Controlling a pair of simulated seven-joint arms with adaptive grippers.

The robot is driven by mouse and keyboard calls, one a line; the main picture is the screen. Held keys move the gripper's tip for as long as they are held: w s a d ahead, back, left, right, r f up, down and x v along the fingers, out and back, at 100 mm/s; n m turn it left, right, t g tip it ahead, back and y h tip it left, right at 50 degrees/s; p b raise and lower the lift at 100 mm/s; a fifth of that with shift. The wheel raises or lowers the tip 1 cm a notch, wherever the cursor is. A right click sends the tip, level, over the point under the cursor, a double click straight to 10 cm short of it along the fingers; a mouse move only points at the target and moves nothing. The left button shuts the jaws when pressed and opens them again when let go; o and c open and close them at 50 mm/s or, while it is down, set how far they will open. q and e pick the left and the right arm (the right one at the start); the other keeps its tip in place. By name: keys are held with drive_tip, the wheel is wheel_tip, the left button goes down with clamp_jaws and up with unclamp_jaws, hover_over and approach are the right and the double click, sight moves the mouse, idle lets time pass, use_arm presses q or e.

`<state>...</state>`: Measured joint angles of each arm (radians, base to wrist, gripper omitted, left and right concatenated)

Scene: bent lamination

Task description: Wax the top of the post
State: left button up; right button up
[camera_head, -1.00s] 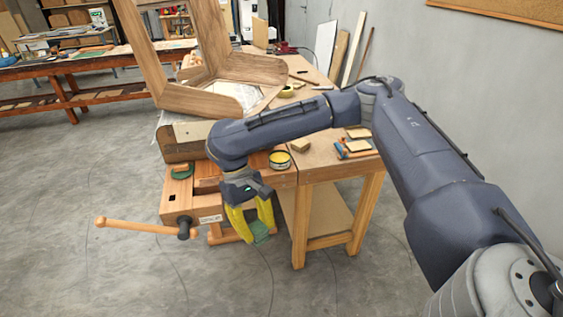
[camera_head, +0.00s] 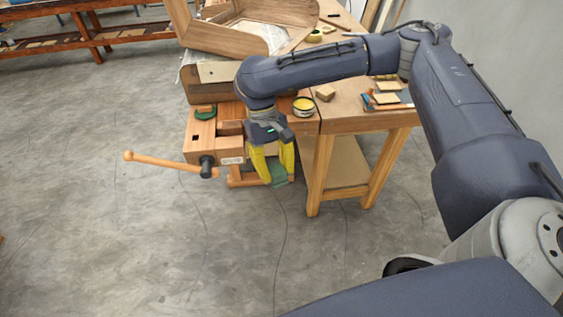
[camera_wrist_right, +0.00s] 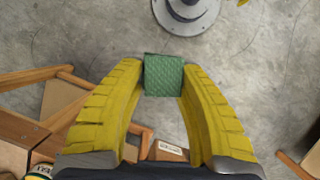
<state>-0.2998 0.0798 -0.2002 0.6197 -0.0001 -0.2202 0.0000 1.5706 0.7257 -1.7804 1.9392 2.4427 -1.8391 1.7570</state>
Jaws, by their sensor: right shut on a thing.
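My right gripper (camera_head: 273,170) points down in front of the workbench, its yellow fingers shut on a green textured pad (camera_head: 279,176). In the right wrist view the pad (camera_wrist_right: 164,76) sits between the fingertips with bare floor behind it. An open tin of yellow wax (camera_head: 303,103) stands on the bench near its front edge, behind and right of the gripper; its rim also shows in the right wrist view (camera_wrist_right: 41,171). I cannot pick out the post for certain. My left gripper cannot be made out.
A wooden vise (camera_head: 203,140) with a long handle (camera_head: 160,162) juts from the bench front, left of the gripper. A curved wooden frame (camera_head: 235,40) stands behind. A small block (camera_head: 325,93) lies right of the tin. The floor (camera_head: 130,240) in front is clear.

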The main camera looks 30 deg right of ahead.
drive_tip(key=w+d+n+t+h, duration=0.1)
drive_tip(key=w+d+n+h, duration=0.15)
drive_tip(key=w+n, duration=0.45)
drive_tip(key=w+d+n+t+h, duration=0.15)
drive_tip(key=w+d+n, duration=0.35)
drive_tip(key=w, duration=0.5)
drive_tip(key=w+d+n+t, duration=0.1)
drive_tip(key=w+d+n, duration=0.2)
drive_tip(key=d+n, duration=0.1)
drive_tip(key=w+d+r+n+t, duration=0.1)
drive_tip(key=w+d+n+t, duration=0.1)
drive_tip(key=w+d+n, duration=0.2)
drive_tip(key=w+d+r+n+t, duration=0.1)
drive_tip(key=w+d+n, duration=0.2)
drive_tip(key=d+n, duration=0.2)
drive_tip(key=shift+w+d+r+n+t+y, duration=0.1)
drive_tip(key=shift+w+d+n+t+y, duration=0.1)
drive_tip(key=shift+d, duration=0.4)
drive_tip(key=shift+w+d+r+n+t+y, duration=0.1)
drive_tip(key=shift+w+d+t, duration=0.1)
drive_tip(key=shift+d, duration=0.35)
drive_tip(key=shift+w+d+n, duration=0.25)
drive_tip(key=shift+d+n, duration=0.25)
drive_tip(key=shift+d, duration=0.65)
drive_tip(key=shift+w+f, duration=0.1)
drive_tip(key=shift+f, duration=2.8)
